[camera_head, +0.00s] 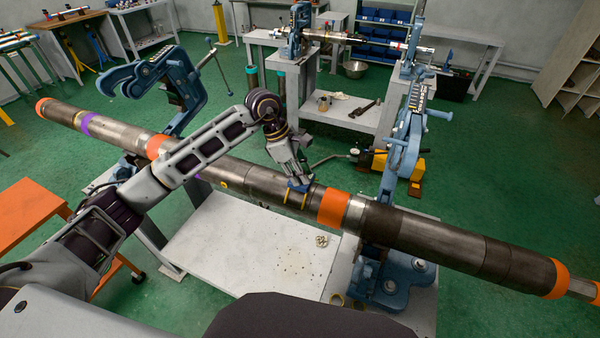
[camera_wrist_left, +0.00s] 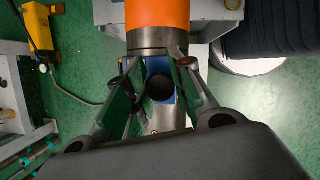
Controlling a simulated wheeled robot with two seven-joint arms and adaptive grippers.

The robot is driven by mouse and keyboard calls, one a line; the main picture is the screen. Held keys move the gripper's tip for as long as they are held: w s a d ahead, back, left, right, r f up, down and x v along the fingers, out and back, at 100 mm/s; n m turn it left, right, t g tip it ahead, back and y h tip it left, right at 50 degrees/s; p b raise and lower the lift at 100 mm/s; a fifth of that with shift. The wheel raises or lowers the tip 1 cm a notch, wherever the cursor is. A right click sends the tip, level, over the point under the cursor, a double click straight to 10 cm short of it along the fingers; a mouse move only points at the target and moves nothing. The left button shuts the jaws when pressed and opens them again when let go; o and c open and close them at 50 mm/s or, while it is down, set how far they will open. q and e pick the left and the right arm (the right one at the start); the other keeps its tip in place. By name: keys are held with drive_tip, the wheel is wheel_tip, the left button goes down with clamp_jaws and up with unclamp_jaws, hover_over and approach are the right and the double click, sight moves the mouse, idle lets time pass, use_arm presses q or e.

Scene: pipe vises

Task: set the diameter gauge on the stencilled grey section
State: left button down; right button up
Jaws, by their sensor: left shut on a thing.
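A long pipe (camera_head: 430,231) with orange bands and grey sections lies across the head view. My left gripper (camera_head: 297,180) is over its dark grey stretch, just left of the middle orange band (camera_head: 334,208). It is shut on the diameter gauge, a small blue piece (camera_head: 298,187) with yellow prongs at the pipe. In the left wrist view the blue gauge (camera_wrist_left: 157,66) and a black round knob (camera_wrist_left: 160,88) show between the fingers, with the orange band (camera_wrist_left: 157,14) beyond. I cannot tell whether the gauge touches the pipe, nor read any stencil. My right gripper is not in view.
Blue vises hold the pipe, one open at left (camera_head: 165,75) and one at right (camera_head: 405,140). A pale bench top (camera_head: 250,250) lies below with small bits on it. An orange table (camera_head: 28,212) stands at left. A second bench (camera_head: 345,115) stands behind.

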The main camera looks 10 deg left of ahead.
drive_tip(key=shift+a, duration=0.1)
use_arm(q)
drive_tip(key=shift+f, duration=0.15)
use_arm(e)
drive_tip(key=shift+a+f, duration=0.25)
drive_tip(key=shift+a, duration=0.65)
use_arm(q)
drive_tip(key=shift+f+b, duration=0.1)
drive_tip(key=shift+b, duration=0.2)
drive_tip(key=c, duration=1.6)
unclamp_jaws()
drive_tip(key=o, duration=0.5)
drive_tip(key=shift+c, duration=0.2)
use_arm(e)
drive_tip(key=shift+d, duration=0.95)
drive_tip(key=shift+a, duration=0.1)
